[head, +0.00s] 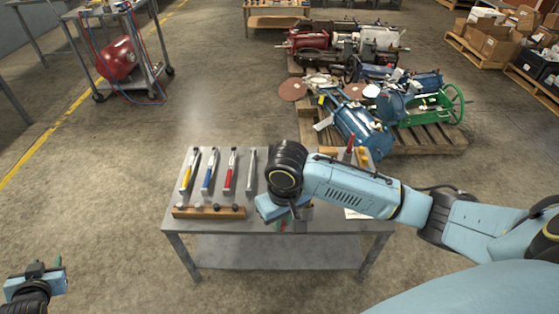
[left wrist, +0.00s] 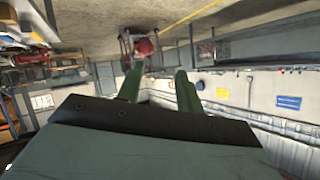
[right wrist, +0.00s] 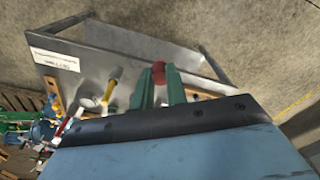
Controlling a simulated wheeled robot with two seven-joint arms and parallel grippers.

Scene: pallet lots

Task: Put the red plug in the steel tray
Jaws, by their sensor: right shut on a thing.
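The red plug (right wrist: 158,70) shows between the green fingertips of my right gripper (right wrist: 160,84) in the right wrist view. The gripper is shut on it. I cannot make out a steel tray apart from the table top (head: 215,165). My left gripper (head: 46,268) is low at the far left, away from the table. Its fingers (left wrist: 160,88) are apart and empty.
Tools with yellow, blue and red handles (head: 230,172) lie on the table behind a wooden rack (head: 208,212) with dark knobs. My right arm covers the table's right side, where a white label (head: 355,214) shows. A loaded pallet (head: 425,140) stands behind.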

